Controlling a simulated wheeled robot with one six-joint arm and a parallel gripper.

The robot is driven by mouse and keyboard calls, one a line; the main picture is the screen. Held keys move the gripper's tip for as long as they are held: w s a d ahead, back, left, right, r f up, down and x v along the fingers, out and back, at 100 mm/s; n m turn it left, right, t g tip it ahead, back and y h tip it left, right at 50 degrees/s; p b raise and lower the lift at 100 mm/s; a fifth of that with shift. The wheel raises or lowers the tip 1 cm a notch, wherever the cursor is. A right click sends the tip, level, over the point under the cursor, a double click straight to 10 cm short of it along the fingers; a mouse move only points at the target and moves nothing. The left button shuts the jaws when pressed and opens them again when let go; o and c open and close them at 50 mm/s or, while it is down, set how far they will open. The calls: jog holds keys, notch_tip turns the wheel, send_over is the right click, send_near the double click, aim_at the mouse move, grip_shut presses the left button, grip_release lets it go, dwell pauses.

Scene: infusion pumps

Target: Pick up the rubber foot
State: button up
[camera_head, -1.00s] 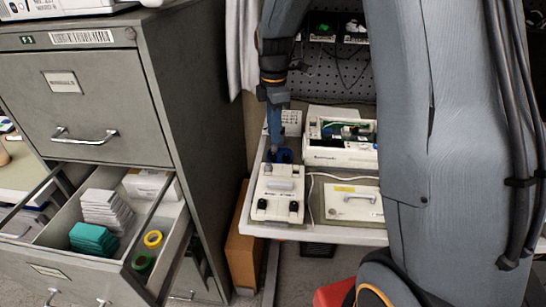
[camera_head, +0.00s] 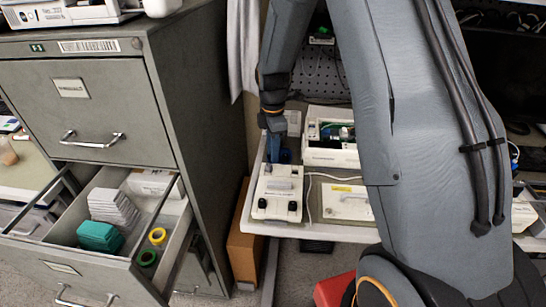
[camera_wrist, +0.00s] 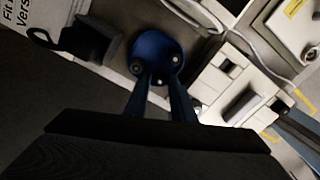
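A round blue dish (camera_wrist: 158,45) lies under my gripper in the wrist view, holding a few small dark round pieces that look like rubber feet. One dark piece (camera_wrist: 137,67) is at its lower left edge, beside my left fingertip. Another small piece (camera_wrist: 160,82) with a pale centre shows between the fingers, and one more (camera_wrist: 172,59) is at the right. My gripper (camera_wrist: 160,84) points down at the dish with a narrow gap between its fingers; no firm hold shows. In the head view my gripper (camera_head: 274,162) is low behind the white pump, with the dish (camera_head: 285,156) partly hidden.
A white pump unit (camera_head: 277,192) with dark feet lies just in front of the dish. An open case with green boards (camera_head: 332,152) and a white panel with a handle (camera_head: 345,203) lie to the right. A filing cabinet (camera_head: 100,105) with an open drawer stands at the left.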

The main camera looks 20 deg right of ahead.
grip_shut()
notch_tip(320, 180, up, 10)
jog(key=b, duration=0.3)
dwell(0.3)
